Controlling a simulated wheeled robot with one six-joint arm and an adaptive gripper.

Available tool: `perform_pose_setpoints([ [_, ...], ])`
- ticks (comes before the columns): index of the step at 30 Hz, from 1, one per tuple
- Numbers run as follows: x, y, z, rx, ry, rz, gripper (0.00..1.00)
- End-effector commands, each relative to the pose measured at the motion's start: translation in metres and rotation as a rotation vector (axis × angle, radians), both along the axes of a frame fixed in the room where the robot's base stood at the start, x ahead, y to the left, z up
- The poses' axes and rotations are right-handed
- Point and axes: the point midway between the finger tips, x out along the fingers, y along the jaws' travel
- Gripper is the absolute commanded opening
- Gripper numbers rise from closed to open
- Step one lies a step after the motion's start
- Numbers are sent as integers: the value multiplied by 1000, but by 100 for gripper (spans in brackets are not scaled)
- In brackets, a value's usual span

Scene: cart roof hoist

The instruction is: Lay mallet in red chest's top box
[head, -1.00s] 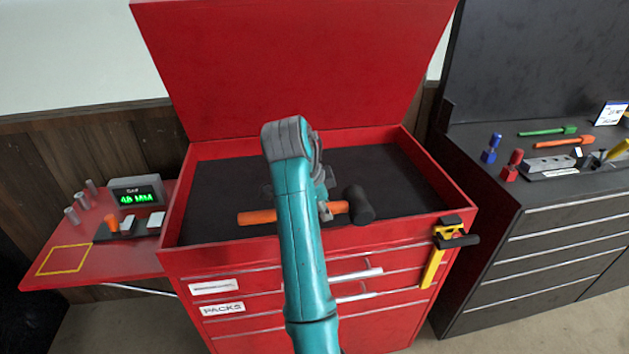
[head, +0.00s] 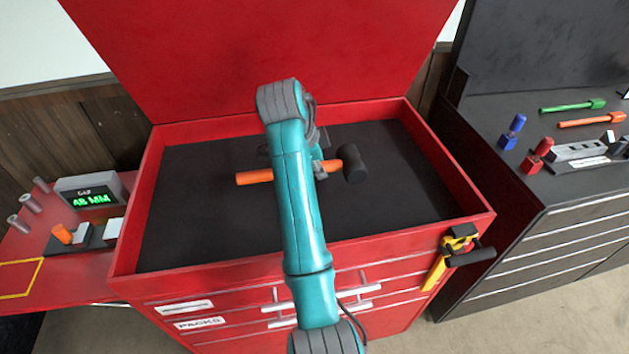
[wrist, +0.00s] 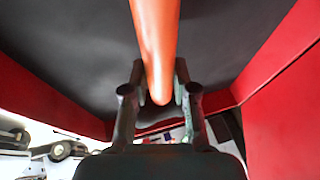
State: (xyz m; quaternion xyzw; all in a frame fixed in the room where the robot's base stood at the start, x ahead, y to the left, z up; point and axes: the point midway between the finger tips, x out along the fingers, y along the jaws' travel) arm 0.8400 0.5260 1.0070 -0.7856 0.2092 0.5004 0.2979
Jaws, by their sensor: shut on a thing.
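The mallet has an orange handle (head: 254,177) and a black head (head: 355,164). My gripper (head: 318,166) is shut on the mallet's handle, mostly hidden behind my teal arm in the head view. The handle also shows between the fingers in the wrist view (wrist: 157,45). The mallet lies crosswise over the red chest's open top box (head: 408,225), which has a dark floor (head: 200,230) and a raised red lid. I cannot tell whether the mallet touches the floor.
A yellow-and-black tool (head: 450,255) hangs on the chest's right front corner. A red side shelf with a lit display (head: 92,197) is at left. A black cabinet (head: 560,215) with several tools stands at right. The box floor around the mallet looks clear.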

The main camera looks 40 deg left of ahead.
Motion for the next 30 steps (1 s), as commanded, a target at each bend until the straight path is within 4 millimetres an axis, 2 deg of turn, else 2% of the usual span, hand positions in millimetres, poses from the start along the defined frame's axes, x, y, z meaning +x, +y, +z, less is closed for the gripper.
perform_pose_setpoints([
  [3,0,0,-20,0,0,0,0],
  [8,0,0,-31,2,-1,-1,0],
  [16,0,0,-63,0,0,-1,0],
  [26,0,0,-66,2,-1,-1,0],
  [27,0,0,-67,1,-1,-1,30],
  [30,0,0,-67,1,-1,-1,52],
])
